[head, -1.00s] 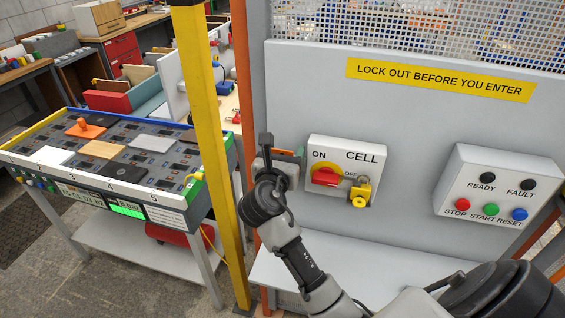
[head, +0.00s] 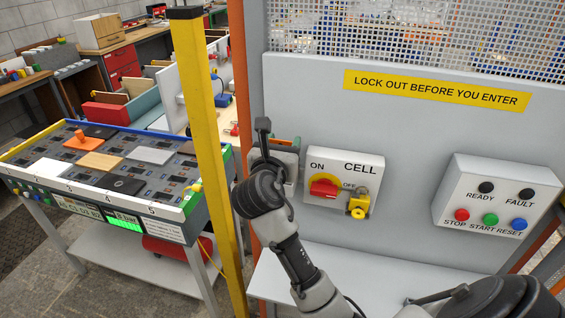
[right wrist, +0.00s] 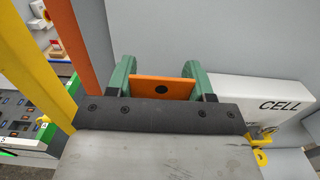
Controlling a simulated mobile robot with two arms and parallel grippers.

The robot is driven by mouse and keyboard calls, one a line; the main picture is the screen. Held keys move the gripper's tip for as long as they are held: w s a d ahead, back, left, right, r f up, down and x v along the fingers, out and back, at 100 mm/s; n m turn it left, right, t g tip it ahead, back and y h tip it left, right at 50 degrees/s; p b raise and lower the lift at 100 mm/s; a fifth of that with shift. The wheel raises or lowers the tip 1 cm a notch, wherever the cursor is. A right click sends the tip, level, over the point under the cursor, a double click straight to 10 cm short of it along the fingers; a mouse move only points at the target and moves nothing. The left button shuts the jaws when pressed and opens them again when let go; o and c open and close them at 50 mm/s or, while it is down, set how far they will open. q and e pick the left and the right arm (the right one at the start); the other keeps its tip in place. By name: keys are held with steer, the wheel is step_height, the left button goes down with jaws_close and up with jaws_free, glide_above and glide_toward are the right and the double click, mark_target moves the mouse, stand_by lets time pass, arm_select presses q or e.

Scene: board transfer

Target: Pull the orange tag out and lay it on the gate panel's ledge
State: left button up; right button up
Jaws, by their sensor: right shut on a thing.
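The orange tag (right wrist: 149,91), a flat plate with a dark round hole, shows in the right wrist view between the two green fingers of my right gripper (right wrist: 161,74). The gripper is shut on it. In the head view my right gripper (head: 284,144) is at the gate panel (head: 410,130), left of the CELL switch box, and my wrist hides most of the tag there. I cannot tell whether the tag is still in a holder. The pale ledge (head: 275,286) runs along the panel's lower part, below the gripper. My left gripper is not in view.
The CELL switch box (head: 372,162) with a red handle and a yellow padlock (head: 358,206) is close right of the gripper. A button box (head: 496,195) is further right. A yellow post (head: 205,120) stands left, before a board table (head: 60,185).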

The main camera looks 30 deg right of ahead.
step_height(320, 180, up, 5)
steer(key=shift+f, duration=0.2)
steer(key=shift+r+p, duration=2.4)
steer(key=shift+p, duration=0.8)
steer(key=shift+a, duration=0.1)
steer(key=p+v, duration=0.1)
steer(key=v, duration=0.5)
